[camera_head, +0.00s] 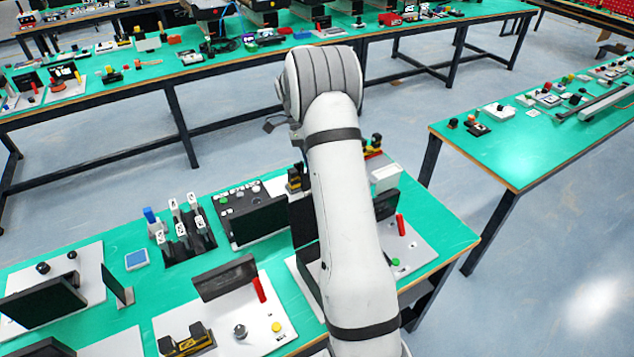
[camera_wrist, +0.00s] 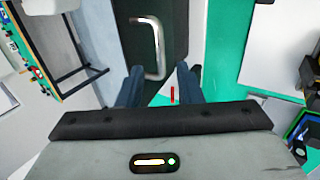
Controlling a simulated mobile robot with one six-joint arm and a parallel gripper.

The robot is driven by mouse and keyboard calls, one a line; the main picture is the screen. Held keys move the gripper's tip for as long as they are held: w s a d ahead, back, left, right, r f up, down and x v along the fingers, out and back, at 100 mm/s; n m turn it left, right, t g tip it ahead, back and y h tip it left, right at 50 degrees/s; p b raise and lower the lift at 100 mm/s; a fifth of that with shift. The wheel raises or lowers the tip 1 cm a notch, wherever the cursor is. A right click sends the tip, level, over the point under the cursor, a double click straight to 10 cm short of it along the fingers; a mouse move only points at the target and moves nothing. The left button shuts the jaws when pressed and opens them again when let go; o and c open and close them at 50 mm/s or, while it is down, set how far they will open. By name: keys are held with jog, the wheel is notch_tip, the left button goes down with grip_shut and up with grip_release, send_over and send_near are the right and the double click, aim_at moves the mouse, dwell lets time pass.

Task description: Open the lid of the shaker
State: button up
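In the wrist view a dark panel, which looks like the shaker lid (camera_wrist: 182,22), carries a silver bar handle (camera_wrist: 157,42). My gripper (camera_wrist: 160,68) is open, with its two dark blue fingers apart. The near end of the handle shows between the fingertips in the picture; whether they touch it I cannot tell. Nothing is gripped. In the head view my arm hides my gripper and the handle. A dark upright box (camera_head: 303,218), possibly the shaker, shows partly behind the arm on the green table (camera_head: 180,278).
A black control box with buttons (camera_head: 252,213) stands left of the dark box. White socket blocks (camera_head: 183,228) stand further left. A plate with a red handle (camera_head: 258,289) is in front. Another green table (camera_head: 540,150) is at right, with open floor between.

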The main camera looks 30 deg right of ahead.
jog(key=v, duration=0.2)
jog(key=shift+w+r, duration=0.2)
jog(key=shift+r, duration=0.05)
dwell(0.3)
jog(key=s+a+r+n+t+b, duration=0.3)
jog(key=s+a+r+n+t, duration=0.2)
jog(key=s+a+r+n, duration=0.55)
jog(key=s+a+f+n+t+b, duration=0.1)
jog(key=s+a+f+n+t, duration=0.1)
jog(key=s, duration=0.6)
jog(key=s+a+f+n+t+b, duration=0.1)
jog(key=s+a+f+n+t, duration=0.2)
jog(key=s, duration=0.5)
jog(key=shift+s+a+n, duration=0.3)
jog(key=shift+a+n, duration=0.45)
jog(key=shift+n, duration=0.5)
